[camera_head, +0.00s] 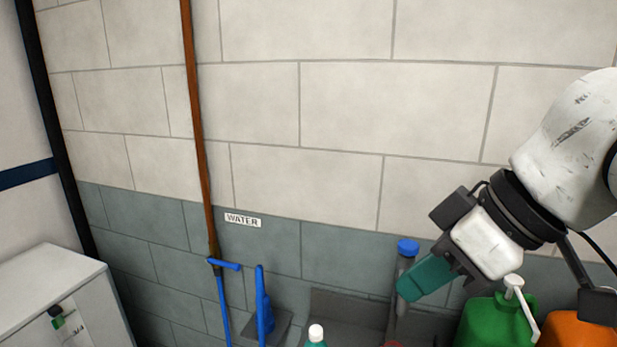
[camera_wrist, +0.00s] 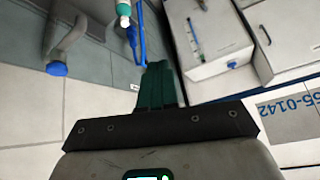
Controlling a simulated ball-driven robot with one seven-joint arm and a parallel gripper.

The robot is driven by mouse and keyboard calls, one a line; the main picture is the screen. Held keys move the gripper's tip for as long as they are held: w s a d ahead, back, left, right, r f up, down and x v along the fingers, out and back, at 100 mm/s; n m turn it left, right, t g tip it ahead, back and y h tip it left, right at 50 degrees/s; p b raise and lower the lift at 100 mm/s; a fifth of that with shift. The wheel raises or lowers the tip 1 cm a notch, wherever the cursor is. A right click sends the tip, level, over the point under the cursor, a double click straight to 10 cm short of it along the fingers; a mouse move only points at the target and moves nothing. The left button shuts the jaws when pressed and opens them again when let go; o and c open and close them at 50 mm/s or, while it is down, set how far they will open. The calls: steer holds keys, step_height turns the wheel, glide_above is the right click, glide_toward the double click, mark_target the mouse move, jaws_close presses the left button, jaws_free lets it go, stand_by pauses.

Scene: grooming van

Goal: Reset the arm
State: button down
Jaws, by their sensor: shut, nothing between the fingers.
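My gripper (camera_head: 408,290) has teal fingers and is at the right of the head view, raised in front of the tiled wall and pointing down to the left. In that view its tip overlaps a grey post with a blue cap (camera_head: 408,247); I cannot tell the gap between them. In the wrist view the teal fingers (camera_wrist: 158,70) are together with nothing between them. The arm is bent, coming in from the right edge.
A green jug (camera_head: 490,322) with a white pump and an orange container (camera_head: 575,332) stand below my wrist. A white-capped bottle (camera_head: 316,333), blue-handled tools (camera_head: 263,305) and a brown pole (camera_head: 198,130) are further left. A white cabinet (camera_head: 50,285) fills the lower left.

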steer(key=w+f+m+t+y, duration=0.3)
steer(key=w+f+m, duration=0.15)
steer(key=f, duration=0.45)
steer(key=s+d+f+m+h, duration=0.1)
steer(key=d+f+m, duration=0.1)
steer(key=f, duration=0.5)
steer(key=s+d+f+m+h, duration=0.1)
steer(key=s+f+m, duration=0.1)
steer(key=f, duration=0.5)
steer(key=s+d+f+m+g+h, duration=0.1)
steer(key=s+d+f+h, duration=0.15)
steer(key=s+f, duration=0.45)
steer(key=s+d+f+m+g+h, duration=0.1)
steer(key=s+d+f+g+h, duration=0.15)
steer(key=s+f, duration=0.4)
steer(key=s+d+f+g+h, duration=0.2)
steer(key=s+d+f, duration=0.65)
steer(key=s, duration=0.45)
steer(key=f+b, duration=0.3)
steer(key=w+a+f+b, duration=0.1)
steer(key=f+b, duration=0.1)
steer(key=shift+w+f, duration=0.1)
steer(key=shift+f, duration=0.1)
